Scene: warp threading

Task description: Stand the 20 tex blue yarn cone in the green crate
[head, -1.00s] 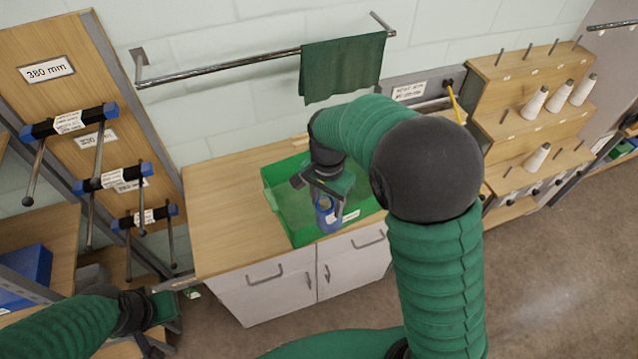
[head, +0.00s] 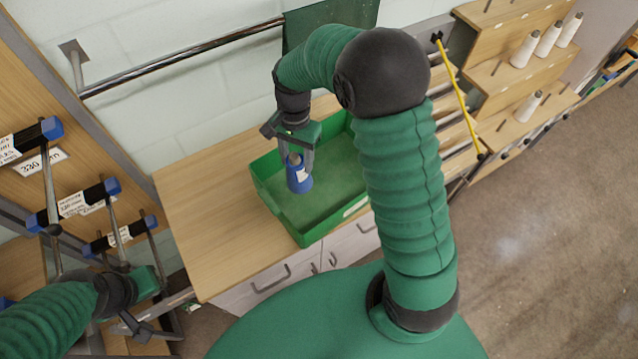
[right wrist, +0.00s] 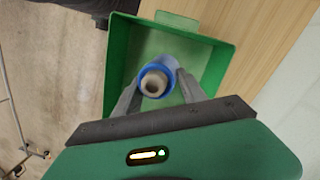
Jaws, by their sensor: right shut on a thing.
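The blue yarn cone (head: 299,178) is upright, with a white label on its side, over the left part of the green crate (head: 318,229). My right gripper (head: 297,150) is above it with its fingers shut on its upper part. In the right wrist view the cone (right wrist: 158,73) shows end-on between the two fingers (right wrist: 158,88), inside the outline of the crate (right wrist: 117,72). I cannot tell whether its base touches the crate floor. My left gripper (head: 150,300) is at the lower left, away from the crate; its fingers are unclear.
The crate stands on a wooden cabinet top (head: 205,200), bare to its left. A metal rail (head: 180,55) with a green cloth (head: 325,20) is on the wall behind. White cones (head: 548,40) stand on a stepped rack at right. Labelled rollers (head: 75,205) are at left.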

